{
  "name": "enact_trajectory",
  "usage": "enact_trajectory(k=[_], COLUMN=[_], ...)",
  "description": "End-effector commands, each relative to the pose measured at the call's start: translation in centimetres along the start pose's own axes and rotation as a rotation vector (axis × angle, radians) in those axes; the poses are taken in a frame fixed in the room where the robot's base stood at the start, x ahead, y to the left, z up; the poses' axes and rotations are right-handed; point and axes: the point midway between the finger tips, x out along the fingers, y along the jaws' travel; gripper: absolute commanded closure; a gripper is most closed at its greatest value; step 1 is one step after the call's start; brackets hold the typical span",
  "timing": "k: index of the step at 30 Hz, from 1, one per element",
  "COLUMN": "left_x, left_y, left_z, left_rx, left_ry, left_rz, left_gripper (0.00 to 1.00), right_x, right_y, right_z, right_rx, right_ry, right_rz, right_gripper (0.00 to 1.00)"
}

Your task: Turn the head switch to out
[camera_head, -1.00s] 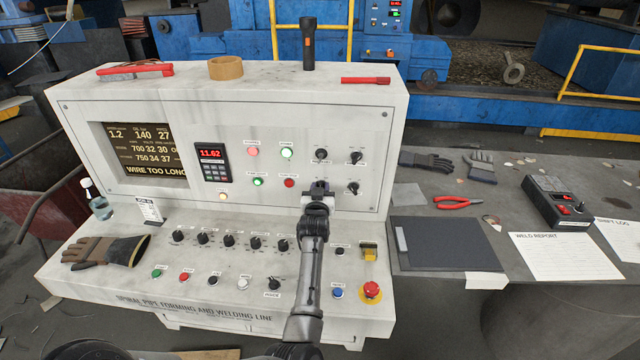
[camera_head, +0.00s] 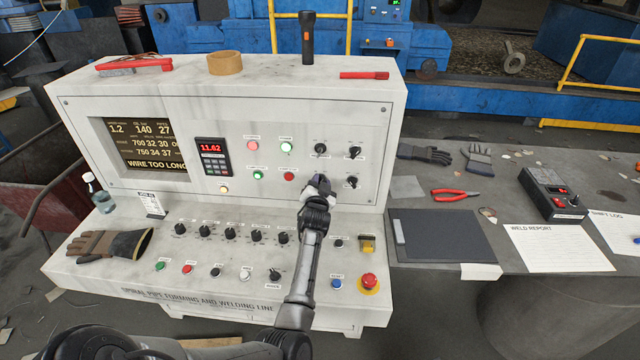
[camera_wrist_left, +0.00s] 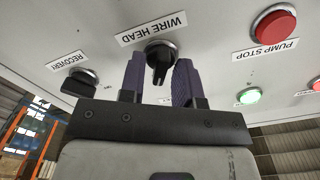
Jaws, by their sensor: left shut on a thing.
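The head switch is a black rotary knob (camera_wrist_left: 160,62) under a WIRE HEAD label in the left wrist view, its pointer towards the bottom of that picture. My left gripper (camera_wrist_left: 160,80) has its two purple fingers on either side of it, shut on it. In the head view my left gripper (camera_head: 320,182) is at the upright panel (camera_head: 240,118) of the console and hides this switch. My right gripper is not in view.
The RECOVERY knob (camera_wrist_left: 81,83) is close beside my fingers; in the head view it shows right of the gripper (camera_head: 352,183). Two more knobs sit above. A red PUMP STOP button (camera_wrist_left: 274,27) is nearby. The screen (camera_head: 140,145) reads WIRE TOO LONG.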

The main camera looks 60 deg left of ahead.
Motion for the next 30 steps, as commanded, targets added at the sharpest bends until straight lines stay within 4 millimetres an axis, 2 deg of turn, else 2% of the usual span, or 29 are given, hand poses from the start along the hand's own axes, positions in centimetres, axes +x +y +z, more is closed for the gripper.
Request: enact_trajectory(k=[13, 14, 15, 25, 30], left_x=[0.0, 0.0, 0.0, -0.4, -2.6], left_y=[0.1, 0.1, 0.1, 0.1, 0.1], left_z=[0.2, 0.2, 0.2, 0.1, 0.0], left_rx=[0.011, 0.011, 0.01, 0.009, 0.01], left_ry=[-0.004, -0.004, -0.004, -0.002, -0.002], left_rz=[0.002, 0.002, 0.002, 0.001, 0.002], left_gripper=[0.93, 0.68, 0.64, 0.63, 0.63], right_x=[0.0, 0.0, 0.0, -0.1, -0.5], right_y=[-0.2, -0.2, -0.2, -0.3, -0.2], right_z=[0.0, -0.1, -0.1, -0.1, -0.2], right_rx=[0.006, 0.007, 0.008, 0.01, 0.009], right_ry=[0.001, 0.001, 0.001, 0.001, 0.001], right_rz=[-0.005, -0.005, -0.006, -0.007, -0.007], right_gripper=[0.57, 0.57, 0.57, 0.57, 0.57])
